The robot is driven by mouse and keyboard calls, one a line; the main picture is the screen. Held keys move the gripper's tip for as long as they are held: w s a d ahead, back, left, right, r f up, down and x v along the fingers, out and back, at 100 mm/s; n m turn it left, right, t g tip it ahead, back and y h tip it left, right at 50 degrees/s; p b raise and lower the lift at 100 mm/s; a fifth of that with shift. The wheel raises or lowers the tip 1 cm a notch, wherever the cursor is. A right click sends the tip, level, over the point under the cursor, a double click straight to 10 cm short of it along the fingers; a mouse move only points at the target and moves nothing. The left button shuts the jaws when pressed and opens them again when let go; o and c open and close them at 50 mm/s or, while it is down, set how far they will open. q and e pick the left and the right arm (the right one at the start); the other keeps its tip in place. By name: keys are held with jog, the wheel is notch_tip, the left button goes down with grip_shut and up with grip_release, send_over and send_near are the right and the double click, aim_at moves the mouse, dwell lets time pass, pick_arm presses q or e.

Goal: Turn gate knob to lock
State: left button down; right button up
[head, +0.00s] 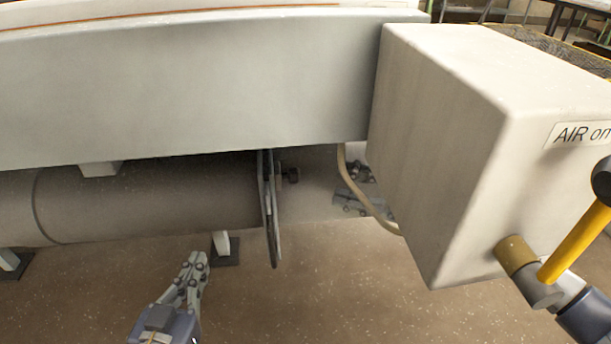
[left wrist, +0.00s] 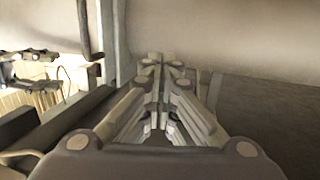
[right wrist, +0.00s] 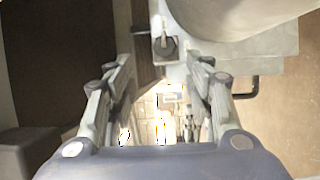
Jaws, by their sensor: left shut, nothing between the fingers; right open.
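A small dark knob (head: 292,175), which looks like the gate knob, sticks out to the right of a thin upright dark plate (head: 268,215) under the beam. My right gripper (head: 345,182) is open and empty, a gap to the right of this knob, partly hidden by the hose and the box. In the right wrist view, a dark round knob (right wrist: 165,46) with a pale bar lies ahead between the spread fingers, apart from them; it is probably the same knob. My left gripper (head: 198,260) is shut and empty, low and left of the plate.
A long grey beam (head: 190,85) crosses above. A dark cylinder (head: 150,195) lies left of the plate. A white box (head: 440,140) carries a yellow lever (head: 575,243) at right. A tan hose (head: 365,197) hangs by the right gripper. Open floor (head: 330,290) shows below.

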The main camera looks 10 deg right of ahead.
aim_at(291, 174)
pick_arm(q)
jog(key=shift+w+d+r+t+h+b, duration=0.1)
jog(key=shift+d+r+t+h+b, duration=0.1)
jog(key=shift+r+t, duration=0.5)
jog(key=shift+s+d+r+t+h+b, duration=0.1)
jog(key=shift+r+t+h+b, duration=0.15)
jog(key=shift+r, duration=0.9)
jog(key=shift+w+d+r+t+h+b, duration=0.15)
jog(key=shift+r+t, duration=0.4)
jog(key=shift+r, duration=0.35)
pick_arm(e)
jog(key=shift+n+g, duration=0.3)
jog(key=shift+w+x, duration=0.2)
jog(key=shift+x, duration=2.15)
jog(key=shift+w+x, duration=0.2)
jog(key=shift+x, duration=2.1)
jog(key=shift+d+f, duration=0.15)
jog(key=shift+f, duration=0.05)
pick_arm(q)
jog(key=shift+a, duration=0.1)
pick_arm(e)
jog(key=c, duration=1)
